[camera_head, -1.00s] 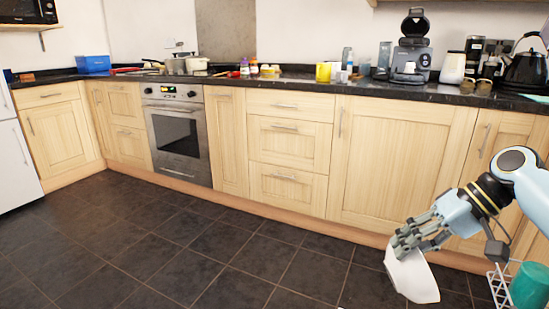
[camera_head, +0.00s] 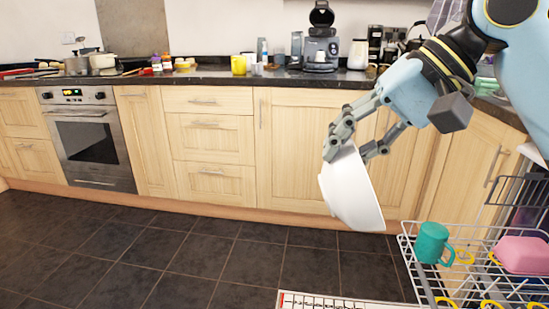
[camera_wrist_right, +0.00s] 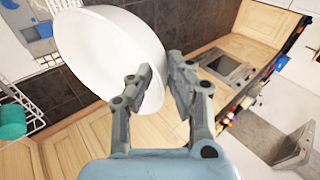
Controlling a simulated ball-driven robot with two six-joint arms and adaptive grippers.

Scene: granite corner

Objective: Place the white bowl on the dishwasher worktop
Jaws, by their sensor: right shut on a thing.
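The white bowl (camera_head: 350,190) hangs tilted on its side in the head view, above the floor and in front of the cupboards. My right gripper (camera_head: 357,148) is shut on its upper rim. In the right wrist view the bowl (camera_wrist_right: 108,50) fills the upper left, with its rim between the fingers of my right gripper (camera_wrist_right: 158,75). A white edge (camera_head: 535,152) at the far right, above the racks, may be part of the dishwasher worktop; most of it is out of view. My left gripper is not in view.
A pulled-out wire rack (camera_head: 408,250) at lower right holds a teal mug (camera_head: 432,243) and a pink item (camera_head: 522,254). A dark counter (camera_head: 215,76) with a coffee machine (camera_head: 320,45) and several items runs along the wall. Tiled floor (camera_head: 190,255) is clear at left.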

